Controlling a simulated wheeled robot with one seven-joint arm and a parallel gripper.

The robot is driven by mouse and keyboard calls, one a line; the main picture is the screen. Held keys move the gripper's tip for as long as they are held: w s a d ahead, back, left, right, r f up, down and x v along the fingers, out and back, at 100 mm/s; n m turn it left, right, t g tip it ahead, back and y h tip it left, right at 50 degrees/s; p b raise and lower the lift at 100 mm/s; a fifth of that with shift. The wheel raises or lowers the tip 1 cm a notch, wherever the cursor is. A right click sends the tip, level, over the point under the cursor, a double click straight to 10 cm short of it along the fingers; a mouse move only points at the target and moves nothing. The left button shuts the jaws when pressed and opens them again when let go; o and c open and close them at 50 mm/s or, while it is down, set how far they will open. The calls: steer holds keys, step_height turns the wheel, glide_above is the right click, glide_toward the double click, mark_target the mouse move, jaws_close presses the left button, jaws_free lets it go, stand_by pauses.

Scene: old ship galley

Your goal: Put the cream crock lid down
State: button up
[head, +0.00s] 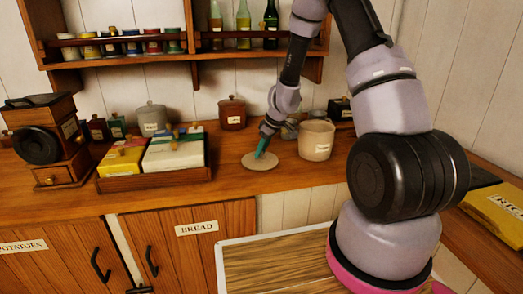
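The cream crock lid (261,162) is a pale flat disc, level at the wooden counter in the middle of the head view. I cannot tell whether it rests on the counter or hangs just above it. My gripper (262,152) points down at the lid's middle, its teal fingers seen nearly edge-on. The fingers hide any knob, so their grip on it cannot be made out. The cream crock (316,144) stands upright just right of the lid, with a label on its front and its top uncovered.
The counter (225,172) is clear left of the lid. A red-brown lidded jar (232,113) and a grey lidded canister (151,118) stand behind. A wooden tray (155,182) of boxes and a coffee grinder (42,143) are left. A shelf (120,62) hangs above.

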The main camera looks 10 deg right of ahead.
steer(key=shift+o, duration=1.4)
steer(key=shift+r, duration=0.1)
steer(key=s+d+r+m+t, duration=0.15)
steer(key=s+r, duration=0.25)
steer(key=r, duration=0.7)
steer(key=s+d+r+m, duration=0.15)
steer(key=s+r, duration=0.25)
steer(key=r, duration=0.7)
steer(key=s+d+r+m+t, duration=0.1)
steer(key=s+r+m, duration=0.4)
steer(key=s, duration=0.5)
steer(key=s+d+r+m+t+h, duration=0.1)
steer(key=s+r+m, duration=0.4)
steer(key=s+r, duration=0.4)
steer(key=s, duration=0.2)
steer(key=shift+s+d+r, duration=0.2)
steer(key=shift+s+r, duration=0.1)
steer(key=shift+t, duration=0.25)
